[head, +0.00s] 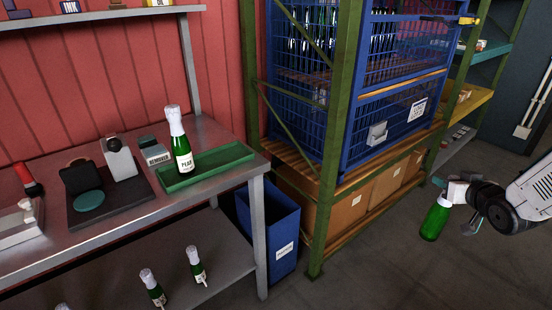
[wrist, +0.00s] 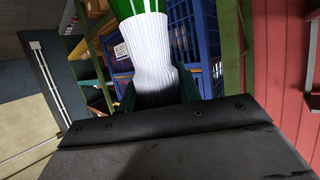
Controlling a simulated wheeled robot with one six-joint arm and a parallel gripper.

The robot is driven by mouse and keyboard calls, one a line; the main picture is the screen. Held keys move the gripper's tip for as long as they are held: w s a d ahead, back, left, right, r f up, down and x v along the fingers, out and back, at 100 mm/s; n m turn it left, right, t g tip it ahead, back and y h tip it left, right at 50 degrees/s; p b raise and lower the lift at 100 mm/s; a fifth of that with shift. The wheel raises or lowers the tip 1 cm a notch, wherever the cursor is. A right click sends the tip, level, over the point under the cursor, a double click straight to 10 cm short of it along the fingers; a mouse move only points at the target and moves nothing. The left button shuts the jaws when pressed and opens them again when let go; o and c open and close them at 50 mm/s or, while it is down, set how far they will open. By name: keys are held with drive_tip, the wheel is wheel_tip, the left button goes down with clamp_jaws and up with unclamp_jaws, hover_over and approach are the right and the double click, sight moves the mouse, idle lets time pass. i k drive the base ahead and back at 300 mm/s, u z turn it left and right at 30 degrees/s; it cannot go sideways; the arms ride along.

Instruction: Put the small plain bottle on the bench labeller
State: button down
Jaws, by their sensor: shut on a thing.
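My gripper (head: 461,195) is at the right of the head view, away from the bench, shut on the white foil neck of a green bottle (head: 434,221). The bottle hangs slightly tilted, body down, and no label shows on it. In the wrist view its pleated white foil (wrist: 152,55) sits between the fingers, with the green glass beyond. The likely bench labeller (head: 118,160) is a pale upright unit on a dark base on the bench, at the left. A round teal pad (head: 89,201) lies in front of a black part on that same base.
A green tray (head: 225,160) on the metal bench holds a labelled foil-topped bottle (head: 181,145). Several bottles stand on the lower shelf. A blue bin (head: 283,235) is beside the bench. A green-posted rack (head: 340,130) with blue cages stands behind.

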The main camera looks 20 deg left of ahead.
sight(88, 199)
drive_tip(key=z, duration=0.25)
drive_tip(key=k, duration=1.3)
drive_tip(key=u, duration=1.95)
drive_tip(key=i, duration=0.45)
drive_tip(key=u, duration=0.1)
